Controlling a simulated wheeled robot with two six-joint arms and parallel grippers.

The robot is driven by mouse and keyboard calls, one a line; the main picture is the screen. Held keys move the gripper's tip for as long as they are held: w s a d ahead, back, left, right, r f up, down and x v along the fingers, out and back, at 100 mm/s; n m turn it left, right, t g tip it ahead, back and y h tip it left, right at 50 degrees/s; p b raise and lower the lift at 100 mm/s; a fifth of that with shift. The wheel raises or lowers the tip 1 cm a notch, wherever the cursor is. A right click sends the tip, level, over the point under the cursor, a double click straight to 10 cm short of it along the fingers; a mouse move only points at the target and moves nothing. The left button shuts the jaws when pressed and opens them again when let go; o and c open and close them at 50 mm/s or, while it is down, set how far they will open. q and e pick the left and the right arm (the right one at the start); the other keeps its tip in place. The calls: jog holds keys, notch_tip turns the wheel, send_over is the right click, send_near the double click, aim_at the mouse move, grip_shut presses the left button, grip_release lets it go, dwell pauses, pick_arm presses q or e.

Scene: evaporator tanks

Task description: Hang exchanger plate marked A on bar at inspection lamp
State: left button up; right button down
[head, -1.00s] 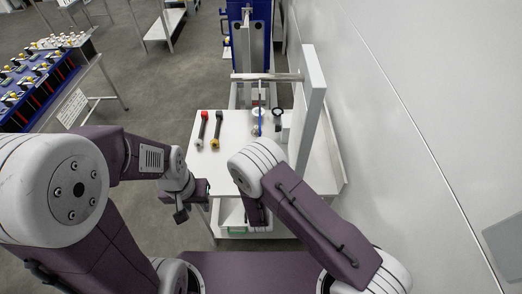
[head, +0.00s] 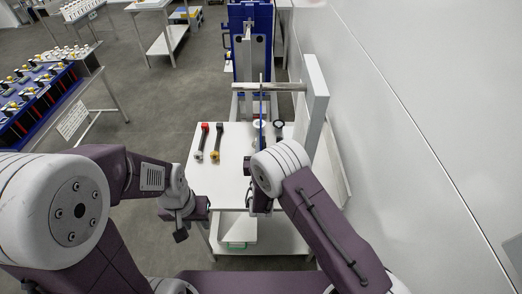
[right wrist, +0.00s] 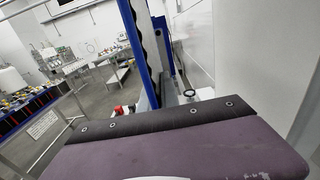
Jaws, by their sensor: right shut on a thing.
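The exchanger plate (head: 262,112) shows edge-on in the head view as a thin blue upright strip; its letter cannot be read. It overlaps the metal bar (head: 285,87) in the picture, and I cannot tell if they touch. In the right wrist view the plate (right wrist: 138,50) is upright, blue-edged with a dark wavy gasket. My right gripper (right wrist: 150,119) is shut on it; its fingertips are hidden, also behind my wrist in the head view. My left gripper (head: 193,221) is open and empty, low before the table's left front corner.
The bar sticks out from an upright white panel (head: 317,95). Red-ended and yellow-ended tools (head: 203,140) lie on the white table (head: 230,180). A dark ring-shaped item (head: 279,126) stands near the panel. A blue frame (head: 243,55) rises behind. A wall closes the right side.

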jog(key=shift+w+f+b, duration=0.35)
jog(key=shift+w+b, duration=0.35)
jog(key=shift+b, duration=0.05)
jog(key=shift+w+f+b, duration=0.35)
jog(key=shift+w+b, duration=0.35)
jog(key=shift+b, duration=0.05)
jog(key=c, duration=1.5)
grip_release()
jog(key=shift+s+f, duration=0.1)
jog(key=shift+s, duration=0.05)
jog(key=s+b, duration=0.3)
jog(key=s, duration=0.6)
jog(key=shift+b, duration=0.35)
